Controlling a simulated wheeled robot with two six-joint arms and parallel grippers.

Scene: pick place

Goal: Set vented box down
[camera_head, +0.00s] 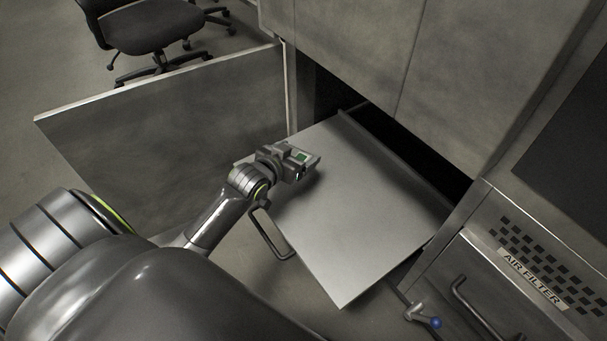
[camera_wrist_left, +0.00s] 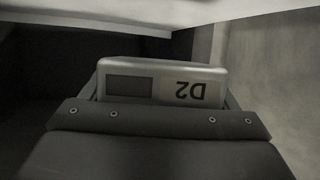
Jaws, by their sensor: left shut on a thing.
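My left gripper (camera_head: 296,160) is over the left part of a pulled-out metal tray (camera_head: 352,215). It is shut on a small grey box, which I take to be the vented box (camera_wrist_left: 160,82). In the left wrist view the box has a dark rectangular panel and an upside-down "D2" label, and it lies just beyond a dark screwed bar of my gripper. In the head view the gripper mostly hides the box. A shadow falls on the tray beside the gripper; I cannot tell whether the box touches the tray. My right gripper is not in view.
The tray's middle and right are bare. An open cabinet door (camera_head: 180,125) stands at left, and cabinet fronts (camera_head: 450,75) rise behind the tray. An air filter panel (camera_head: 535,265) and a handle (camera_head: 485,312) are at lower right. An office chair (camera_head: 155,28) stands beyond the door.

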